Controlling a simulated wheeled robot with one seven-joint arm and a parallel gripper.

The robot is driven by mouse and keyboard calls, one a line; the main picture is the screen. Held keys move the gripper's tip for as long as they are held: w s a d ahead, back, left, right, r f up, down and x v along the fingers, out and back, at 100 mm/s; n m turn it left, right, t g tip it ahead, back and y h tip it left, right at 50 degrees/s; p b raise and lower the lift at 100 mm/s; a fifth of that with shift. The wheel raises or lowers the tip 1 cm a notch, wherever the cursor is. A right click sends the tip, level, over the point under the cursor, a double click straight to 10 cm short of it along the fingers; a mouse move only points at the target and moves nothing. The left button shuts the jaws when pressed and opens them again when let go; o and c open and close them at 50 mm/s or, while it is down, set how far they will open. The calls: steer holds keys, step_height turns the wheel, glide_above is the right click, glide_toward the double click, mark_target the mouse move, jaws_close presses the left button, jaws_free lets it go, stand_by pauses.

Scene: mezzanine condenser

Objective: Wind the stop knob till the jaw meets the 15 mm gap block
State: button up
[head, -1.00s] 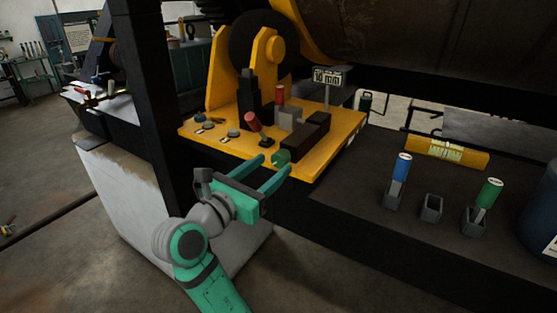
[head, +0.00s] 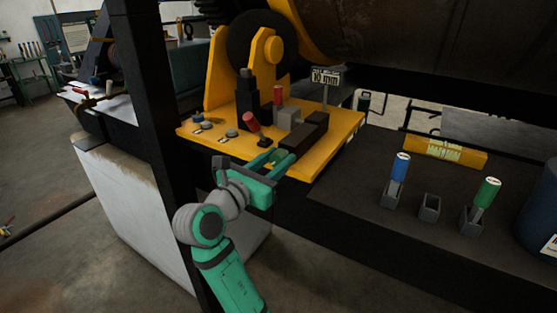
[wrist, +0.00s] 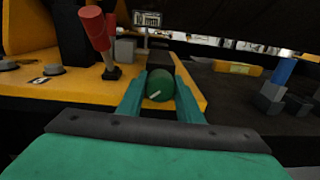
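The green stop knob (wrist: 160,86), with a pale pointer line, sits at the near end of a dark slide on the yellow plate. My gripper (wrist: 160,98) is open, its two fingers on either side of the knob; I cannot tell whether they touch it. In the head view my gripper (head: 268,160) partly hides the knob. The dark jaw (head: 316,120) stands on the slide behind the knob. A grey block (head: 288,119) is beside the jaw, with an upright red handle (head: 279,95) at it. I cannot read any size on it.
A tilted red lever (head: 251,122) stands left of the knob. A small sign (head: 325,77) seems to read 10 mm. Blue-handled (head: 400,167) and green-handled (head: 487,191) pieces stand in holders at right, with an empty holder (head: 430,207) between. A black post (head: 155,150) stands at left.

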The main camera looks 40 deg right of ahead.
steer(key=m, duration=0.4)
steer(key=shift+s+m, duration=0.15)
steer(key=shift+m, duration=0.25)
steer(key=o, duration=1)
steer(key=n, duration=0.4)
steer(key=shift+n, duration=0.3)
steer(key=s+a+m, duration=0.1)
steer(key=a, duration=0.2)
steer(key=s+a+m, duration=0.1)
steer(key=s+a, duration=0.1)
steer(key=a, duration=0.2)
steer(key=s+a+t, duration=0.1)
steer(key=s+a, duration=0.1)
steer(key=a, duration=0.2)
steer(key=shift+f+m, duration=0.1)
steer(key=shift+m, duration=0.3)
